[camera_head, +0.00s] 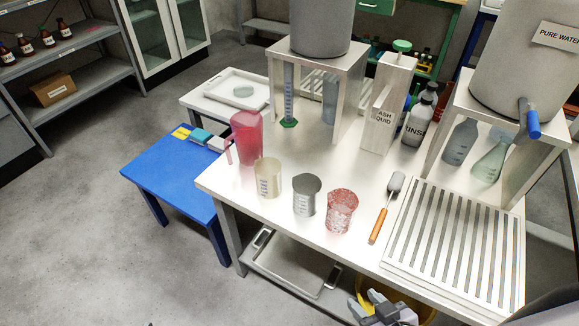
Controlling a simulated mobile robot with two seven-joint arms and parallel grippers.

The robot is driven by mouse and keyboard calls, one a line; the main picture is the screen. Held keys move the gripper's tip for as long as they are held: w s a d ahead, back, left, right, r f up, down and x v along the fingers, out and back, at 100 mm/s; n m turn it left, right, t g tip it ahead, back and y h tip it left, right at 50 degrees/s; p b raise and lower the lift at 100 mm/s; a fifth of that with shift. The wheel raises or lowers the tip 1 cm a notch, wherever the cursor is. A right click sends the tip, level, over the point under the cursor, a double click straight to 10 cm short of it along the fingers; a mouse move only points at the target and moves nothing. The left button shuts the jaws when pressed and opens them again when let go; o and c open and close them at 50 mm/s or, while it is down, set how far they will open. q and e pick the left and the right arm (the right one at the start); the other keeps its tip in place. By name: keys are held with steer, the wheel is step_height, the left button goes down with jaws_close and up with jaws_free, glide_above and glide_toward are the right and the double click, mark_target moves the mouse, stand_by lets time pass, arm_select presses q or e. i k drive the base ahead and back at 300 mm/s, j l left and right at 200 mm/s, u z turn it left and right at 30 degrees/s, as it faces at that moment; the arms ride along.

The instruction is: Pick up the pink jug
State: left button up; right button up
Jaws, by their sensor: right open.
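The pink jug (246,136) stands upright at the left end of the white table (232,185). Its handle points left, toward the table's left edge. A cream beaker (268,177) stands close to its right and front. My right gripper (366,303) is open and empty at the bottom edge of the view, below the table's front edge and well away from the jug. My left gripper is not in view.
A dark beaker (307,195), a red patterned beaker (341,211) and an orange-handled tool (386,208) lie along the table's front. A slatted rack (452,245) is at right. A metal stand (340,75) rises behind the jug. A blue table (170,165) stands left.

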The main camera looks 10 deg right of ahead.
mark_target(246, 125)
steer(key=j+z, duration=0.1)
steer(key=z, duration=1.2)
steer(key=j+z, duration=0.65)
steer(key=z, duration=0.2)
steer(key=k+j+z, duration=0.35)
steer(key=j+z, duration=0.2)
steer(key=k+j+z, duration=0.15)
steer(key=j, duration=0.25)
steer(key=k+j+z, duration=0.1)
steer(key=k+j, duration=0.25)
